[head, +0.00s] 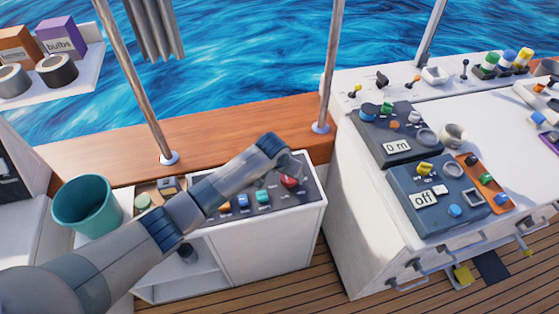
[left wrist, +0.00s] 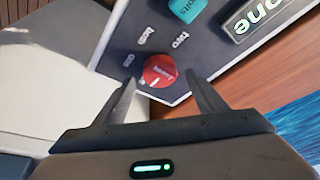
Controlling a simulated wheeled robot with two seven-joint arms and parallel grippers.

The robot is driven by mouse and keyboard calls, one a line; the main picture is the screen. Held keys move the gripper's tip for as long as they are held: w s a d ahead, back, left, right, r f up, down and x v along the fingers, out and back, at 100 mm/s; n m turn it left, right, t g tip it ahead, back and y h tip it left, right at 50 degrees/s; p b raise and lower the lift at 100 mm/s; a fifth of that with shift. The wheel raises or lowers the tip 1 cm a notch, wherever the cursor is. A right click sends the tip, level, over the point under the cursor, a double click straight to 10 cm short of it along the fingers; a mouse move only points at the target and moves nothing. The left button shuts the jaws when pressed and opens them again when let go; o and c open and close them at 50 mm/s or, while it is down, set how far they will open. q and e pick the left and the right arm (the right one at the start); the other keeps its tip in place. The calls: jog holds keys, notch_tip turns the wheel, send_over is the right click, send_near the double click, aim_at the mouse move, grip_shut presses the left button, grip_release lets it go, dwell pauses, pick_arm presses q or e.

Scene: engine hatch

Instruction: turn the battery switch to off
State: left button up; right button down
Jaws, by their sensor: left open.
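The battery switch (left wrist: 160,71) is a round red knob with small lettering on the dark panel (left wrist: 115,45). In the left wrist view it lies between and just beyond my left fingertips (left wrist: 163,85), which are apart with nothing clamped between them. Labels that read like "both" and "two" stand above the knob, and a smaller label is at its left. A readout (left wrist: 262,14) on the panel shows "one". In the head view my left gripper (head: 290,163) is over the red switch (head: 289,181) and partly covers it. Contact cannot be told. My right gripper is not in view.
Several coloured controls line the same panel in the head view. A teal bucket (head: 87,206) stands at left. A metal post (head: 333,70) rises behind the panel. A console reading "off" (head: 424,199) is at right.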

pick_arm(q)
jog(key=b+v, duration=0.2)
jog(key=v, duration=1.2)
jog(key=shift+r+b, duration=0.3)
jog(key=shift+r, duration=0.1)
jog(key=shift+s, duration=0.1)
